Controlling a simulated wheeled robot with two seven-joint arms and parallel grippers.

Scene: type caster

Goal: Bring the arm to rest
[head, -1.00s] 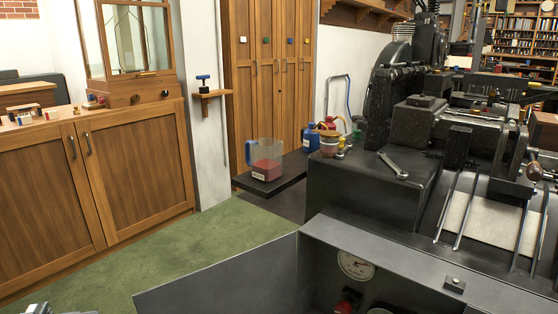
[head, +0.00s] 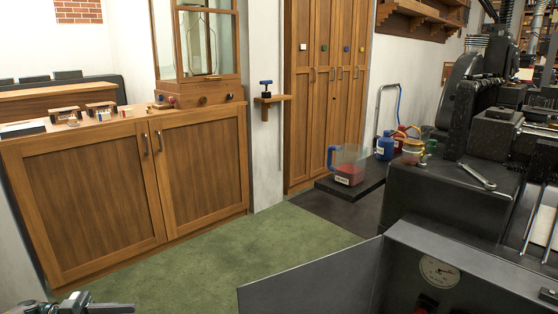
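Part of my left gripper (head: 85,305) shows at the bottom left corner of the head view. It is grey metal and cut off by the picture's lower edge. Nothing is visibly held in the part that shows, and I cannot tell whether its fingers are apart. It is in front of the green floor and the wooden cabinet. My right gripper is out of view.
A dark open machine lid (head: 310,278) and a gauge (head: 439,271) are at the lower right. A black casting machine (head: 440,200) stands at the right. A wooden cabinet (head: 90,205) lines the left. The green floor (head: 270,250) between is clear. A jug (head: 350,165) holds red liquid.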

